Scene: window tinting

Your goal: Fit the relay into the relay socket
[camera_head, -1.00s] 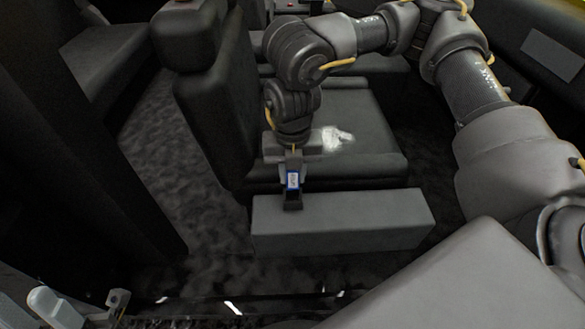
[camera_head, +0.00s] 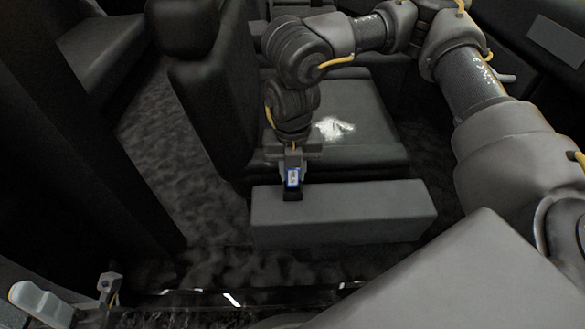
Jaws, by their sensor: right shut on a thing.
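A small dark block, seemingly the relay socket (camera_head: 292,194), sits at the left part of the top of a long grey box (camera_head: 350,213). The relay is directly above the dark block in the picture. Whether its lower end touches or enters the block is too small to tell.
A dark car seat (camera_head: 375,110) with a crumpled white patch (camera_head: 333,128) on its cushion stands behind the grey box. Its backrest (camera_head: 205,95) rises to the left. Dark carpet (camera_head: 165,165) lies clear at left. The door sill runs along the bottom.

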